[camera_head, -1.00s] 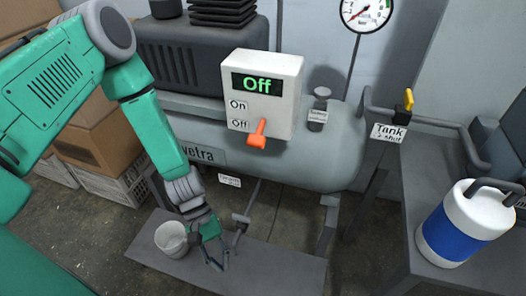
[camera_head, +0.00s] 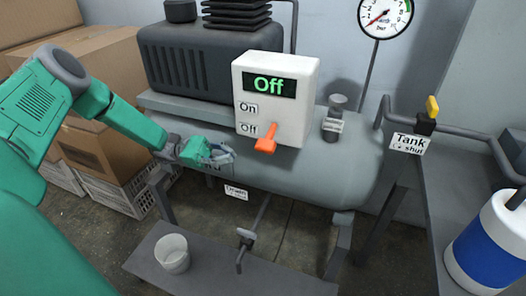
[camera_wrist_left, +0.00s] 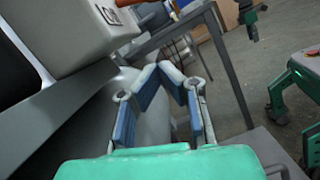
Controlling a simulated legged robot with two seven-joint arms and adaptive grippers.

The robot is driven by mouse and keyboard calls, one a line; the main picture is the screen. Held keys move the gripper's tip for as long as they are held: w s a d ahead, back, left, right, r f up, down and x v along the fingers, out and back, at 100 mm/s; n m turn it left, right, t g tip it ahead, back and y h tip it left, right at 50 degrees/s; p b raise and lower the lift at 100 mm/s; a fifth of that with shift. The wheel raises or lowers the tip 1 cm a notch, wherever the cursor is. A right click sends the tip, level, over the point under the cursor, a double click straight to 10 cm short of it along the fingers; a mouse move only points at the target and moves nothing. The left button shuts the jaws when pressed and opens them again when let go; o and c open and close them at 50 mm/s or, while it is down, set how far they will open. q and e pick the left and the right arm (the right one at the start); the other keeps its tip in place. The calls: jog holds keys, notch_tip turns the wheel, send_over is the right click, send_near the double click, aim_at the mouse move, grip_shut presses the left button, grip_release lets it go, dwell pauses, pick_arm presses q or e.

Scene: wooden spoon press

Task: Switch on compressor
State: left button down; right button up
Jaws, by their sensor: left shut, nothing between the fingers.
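The grey compressor (camera_head: 350,170) has a white control box (camera_head: 275,75) on its front. The box display reads "Off". An orange lever (camera_head: 267,138) on the box points down beside the "Off" label, below the "On" label. My left gripper (camera_head: 228,156) is in front of the tank, left of the lever and a little lower, apart from it. In the left wrist view, my left gripper (camera_wrist_left: 160,72) has its fingertips together with nothing held. A bit of the orange lever (camera_wrist_left: 127,3) shows at that view's top edge. My right gripper is not in view.
A pressure gauge (camera_head: 385,15) stands at top right. A yellow valve handle (camera_head: 432,106) is by the "Tank shut" sign (camera_head: 409,143). A bucket (camera_head: 172,253) stands on the low shelf (camera_head: 235,280). A blue-and-white canister (camera_head: 487,250) is at right, cardboard boxes (camera_head: 95,140) at left.

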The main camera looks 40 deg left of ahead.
aim_at(260, 150)
pick_arm(q)
jog(key=d+r, duration=0.1)
jog(key=d, duration=0.2)
jog(key=d+r, duration=0.2)
jog(key=d, duration=0.1)
jog(key=d+r+b, duration=0.1)
jog(key=d+r, duration=0.1)
jog(key=d, duration=0.2)
jog(key=shift+w+r, duration=0.2)
jog(key=shift+s+r, duration=0.1)
jog(key=shift+r, duration=0.2)
jog(key=shift+s+r+n, duration=0.1)
jog(key=shift+r+n, duration=0.05)
jog(key=shift+n, duration=0.15)
jog(key=shift+p, duration=0.35)
